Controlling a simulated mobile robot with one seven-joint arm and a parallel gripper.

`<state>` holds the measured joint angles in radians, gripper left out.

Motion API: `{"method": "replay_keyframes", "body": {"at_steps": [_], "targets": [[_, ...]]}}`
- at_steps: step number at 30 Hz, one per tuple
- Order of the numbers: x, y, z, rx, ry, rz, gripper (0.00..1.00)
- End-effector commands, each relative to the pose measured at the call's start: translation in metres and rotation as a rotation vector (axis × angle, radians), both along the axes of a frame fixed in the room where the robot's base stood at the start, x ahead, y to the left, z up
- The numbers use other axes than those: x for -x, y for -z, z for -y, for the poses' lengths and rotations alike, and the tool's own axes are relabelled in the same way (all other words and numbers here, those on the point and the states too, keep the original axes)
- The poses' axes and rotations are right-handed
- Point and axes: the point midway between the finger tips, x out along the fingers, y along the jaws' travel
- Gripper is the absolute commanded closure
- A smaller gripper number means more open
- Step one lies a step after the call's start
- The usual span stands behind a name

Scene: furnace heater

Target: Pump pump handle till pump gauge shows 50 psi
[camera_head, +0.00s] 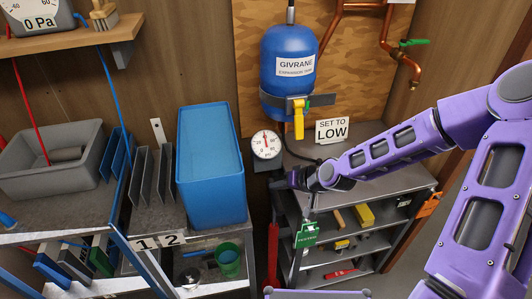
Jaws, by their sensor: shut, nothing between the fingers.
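My gripper (283,180) is shut and empty, just below and right of the gauge, at the left end of the shelf top. The pump handle is not clearly distinguishable near the dark gripper; I cannot tell whether they touch.
A blue bin (212,165) stands close on the left. A metal shelf (345,245) holds tools below my arm.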

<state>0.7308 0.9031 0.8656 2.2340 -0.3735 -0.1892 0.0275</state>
Motion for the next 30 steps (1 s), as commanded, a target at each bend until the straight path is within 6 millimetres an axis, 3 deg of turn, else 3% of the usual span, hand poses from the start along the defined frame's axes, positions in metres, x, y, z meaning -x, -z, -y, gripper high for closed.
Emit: {"method": "replay_keyframes", "body": {"at_steps": [30], "targets": [[0.0, 0.011, 0.0, 0.0, 0.0, 0.0, 1.0]]}}
